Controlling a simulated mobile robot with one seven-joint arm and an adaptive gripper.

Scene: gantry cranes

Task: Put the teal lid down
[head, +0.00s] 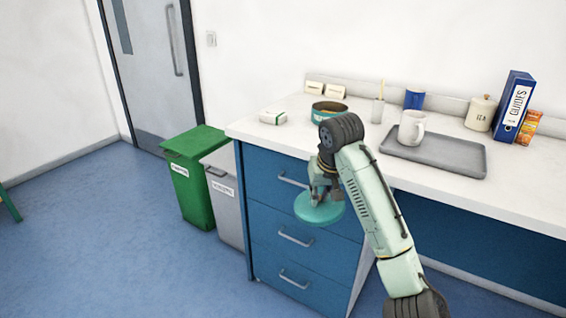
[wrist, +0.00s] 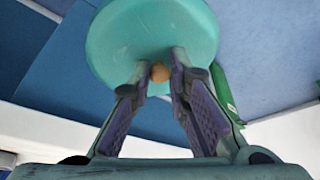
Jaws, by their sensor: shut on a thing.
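The teal lid (head: 318,209) is a round disc hanging below my gripper (head: 322,190) in the head view, in front of the blue drawers and below the counter's top. In the wrist view the lid (wrist: 152,35) fills the upper middle, with a small tan knob (wrist: 160,73) between the fingertips. My gripper (wrist: 161,75) is shut on the lid by this knob. A teal tin (head: 328,113) stands on the counter behind my arm; its top looks open, and my arm partly hides it.
Green (head: 196,175) and grey (head: 225,203) bins stand left of the drawers.

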